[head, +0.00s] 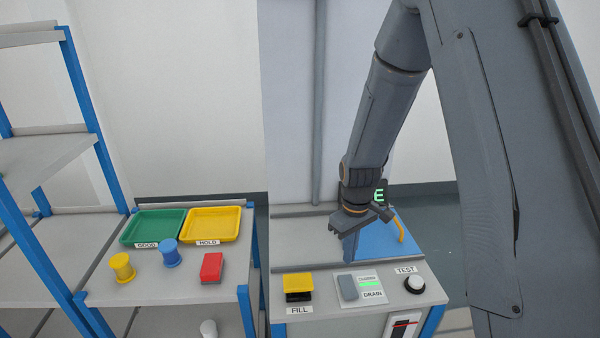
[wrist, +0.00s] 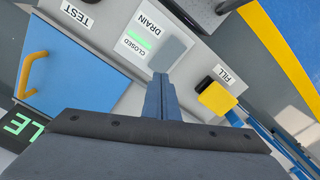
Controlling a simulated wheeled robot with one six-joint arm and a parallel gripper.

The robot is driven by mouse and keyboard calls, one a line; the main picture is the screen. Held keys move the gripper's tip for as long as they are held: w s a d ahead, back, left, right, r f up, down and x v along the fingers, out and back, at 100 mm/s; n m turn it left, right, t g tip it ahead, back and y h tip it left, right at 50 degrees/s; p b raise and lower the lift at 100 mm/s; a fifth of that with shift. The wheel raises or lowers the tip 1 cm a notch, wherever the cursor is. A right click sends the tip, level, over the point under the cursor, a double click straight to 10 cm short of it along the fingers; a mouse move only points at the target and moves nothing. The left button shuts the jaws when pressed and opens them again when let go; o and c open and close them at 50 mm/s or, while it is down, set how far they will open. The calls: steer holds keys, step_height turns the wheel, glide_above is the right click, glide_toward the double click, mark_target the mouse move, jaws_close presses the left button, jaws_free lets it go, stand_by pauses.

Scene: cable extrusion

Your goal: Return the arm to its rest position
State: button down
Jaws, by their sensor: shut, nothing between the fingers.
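My gripper (head: 350,246) hangs at the end of my arm over the machine top, in front of the blue panel (head: 399,240) and behind the control ledge. In the wrist view my gripper (wrist: 160,80) shows its fingers shut together with nothing between them. Their tips lie in line with the grey drain lever (wrist: 167,54); whether they touch it I cannot tell from that view. In the head view the drain lever (head: 347,288) stands clear in front of the gripper. The drain indicator reads CLOSED with a green bar.
A yellow FILL control (head: 297,283) and a TEST knob (head: 414,285) flank the drain. Left, a table holds a green GOOD tray (head: 124,239), a yellow HOLD tray (head: 240,232), a yellow spool (head: 122,266), a blue spool (head: 171,253) and a red block (head: 211,267). Shelves (head: 50,160) stand far left.

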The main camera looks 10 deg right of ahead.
steer(key=s+r+m+t+b, duration=0.1)
steer(key=s+r+m+b, duration=0.4)
steer(key=s, duration=0.9)
step_height(320, 180, up, 2)
steer(key=shift+m, duration=0.5)
